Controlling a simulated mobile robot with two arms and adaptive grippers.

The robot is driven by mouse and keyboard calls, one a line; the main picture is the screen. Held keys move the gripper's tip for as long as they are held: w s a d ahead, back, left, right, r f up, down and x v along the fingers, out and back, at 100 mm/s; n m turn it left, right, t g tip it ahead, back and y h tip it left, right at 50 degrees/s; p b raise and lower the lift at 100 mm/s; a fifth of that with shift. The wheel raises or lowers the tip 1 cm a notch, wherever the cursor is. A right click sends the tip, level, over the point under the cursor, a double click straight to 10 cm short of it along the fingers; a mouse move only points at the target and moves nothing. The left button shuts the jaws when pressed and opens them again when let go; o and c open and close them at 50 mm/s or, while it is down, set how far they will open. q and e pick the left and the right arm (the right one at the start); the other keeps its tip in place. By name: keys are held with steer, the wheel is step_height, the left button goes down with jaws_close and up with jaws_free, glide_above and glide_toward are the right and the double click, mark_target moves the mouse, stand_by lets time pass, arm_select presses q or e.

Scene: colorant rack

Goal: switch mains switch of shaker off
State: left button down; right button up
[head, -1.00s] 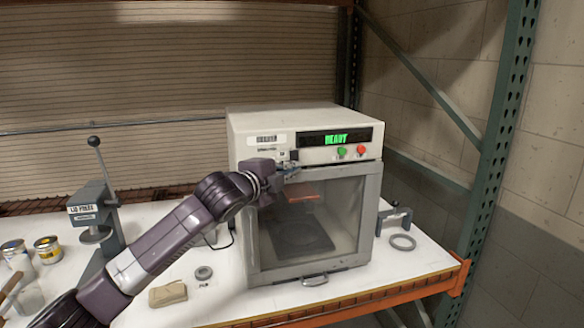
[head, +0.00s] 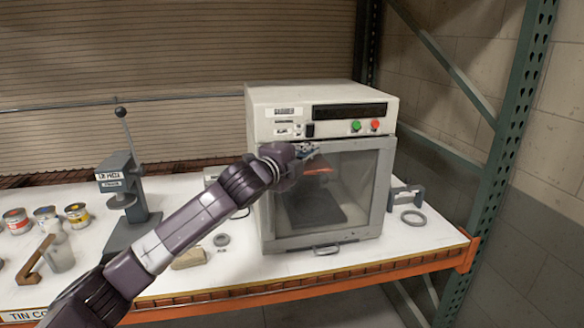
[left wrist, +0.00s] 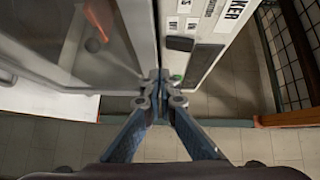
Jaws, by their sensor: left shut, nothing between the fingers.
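The shaker (head: 262,115) is a cream box with a glass front door. Its display (head: 350,110) is dark. The mains switch (head: 310,130) is a small black rocker on the front panel, left of the green and red buttons. In the left wrist view the dark switch (left wrist: 180,43) lies close ahead of the fingers, beside the white labels. My left gripper (head: 310,152) is shut and empty, just below the switch near the top edge of the door. Its fingertips (left wrist: 158,78) meet in the left wrist view and appear apart from the switch. My right gripper is out of view.
A lid press (head: 122,190) stands on the white table at left, with several paint tins beside it. A tan block (head: 189,259) and a dark ring (head: 221,240) lie near my left arm. A grey bracket and ring (head: 413,217) are right of the shaker.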

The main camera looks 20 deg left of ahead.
arm_select(q)
steer(key=f+b+v, duration=0.2)
steer(key=b+v, duration=0.2)
steer(key=v, duration=0.5)
steer(key=shift+s+a, duration=0.15)
steer(key=shift+s, duration=0.2)
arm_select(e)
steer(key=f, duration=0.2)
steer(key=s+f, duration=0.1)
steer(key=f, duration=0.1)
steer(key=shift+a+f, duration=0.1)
arm_select(q)
steer(key=shift+s+r, duration=0.1)
steer(key=shift+r, duration=0.05)
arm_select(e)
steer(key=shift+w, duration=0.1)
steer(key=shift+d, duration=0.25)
